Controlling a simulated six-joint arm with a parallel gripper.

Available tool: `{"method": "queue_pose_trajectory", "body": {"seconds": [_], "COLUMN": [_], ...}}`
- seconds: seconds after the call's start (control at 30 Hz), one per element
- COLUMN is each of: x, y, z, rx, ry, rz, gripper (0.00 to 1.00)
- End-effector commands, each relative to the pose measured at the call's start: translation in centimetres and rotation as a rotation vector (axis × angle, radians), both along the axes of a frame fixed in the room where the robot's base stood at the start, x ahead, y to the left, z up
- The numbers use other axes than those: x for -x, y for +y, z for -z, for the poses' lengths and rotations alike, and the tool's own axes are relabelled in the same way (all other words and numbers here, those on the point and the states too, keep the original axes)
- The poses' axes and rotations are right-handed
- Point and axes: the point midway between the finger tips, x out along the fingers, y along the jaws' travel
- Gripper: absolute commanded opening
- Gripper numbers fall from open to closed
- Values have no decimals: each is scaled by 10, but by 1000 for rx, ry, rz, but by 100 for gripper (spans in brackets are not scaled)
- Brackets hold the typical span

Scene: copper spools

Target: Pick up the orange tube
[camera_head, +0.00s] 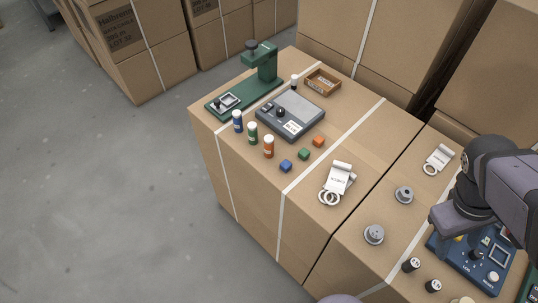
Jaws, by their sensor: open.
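The orange tube (268,148) stands upright with a white cap on the near left part of the big carton's top. It is at the near end of a row with a green tube (252,134) and a blue tube (238,121), both also upright with white caps. Nothing touches or covers the orange tube. My dark arm (485,165) is at the right edge, far from the tubes, over the neighbouring carton. Its fingers cannot be made out in this view.
A grey scale (290,115) stands behind the tubes, beside a green press (262,75). Blue (286,166), green (304,154) and orange (318,141) cubes lie to the right. A label roll (338,180) and grey spools (374,235) lie toward my arm. The carton's edge is close to the tubes' left.

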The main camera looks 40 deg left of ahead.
Motion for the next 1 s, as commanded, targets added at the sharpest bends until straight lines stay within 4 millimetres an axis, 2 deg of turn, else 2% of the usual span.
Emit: {"method": "queue_pose_trajectory", "body": {"seconds": [0.03, 0.17, 0.2, 0.27, 0.37, 0.4, 0.47, 0.5, 0.6, 0.7, 0.8, 1.0], "x": [-16, -52, -61, -72, -79, -78, -72, -64, -40, -12, 16, 70], "y": [20, 74, 95, 129, 193, 221, 264, 292, 351, 395, 429, 477], "z": [17, 22, 22, 22, 19, 18, 14, 12, 3, -5, -11, -19], "rx": [67, 264, 329, 427, 601, 674, 783, 856, 1016, 1142, 1243, 1401], "ry": [0, -19, -31, -54, -105, -132, -179, -211, -292, -366, -433, -549], "rz": [-157, -534, -642, -800, -1043, -1133, -1257, -1331, -1469, -1557, -1615, -1681], "gripper": [45, 45, 45, 45, 45, 45, 45, 45, 45, 45, 45, 45]}}
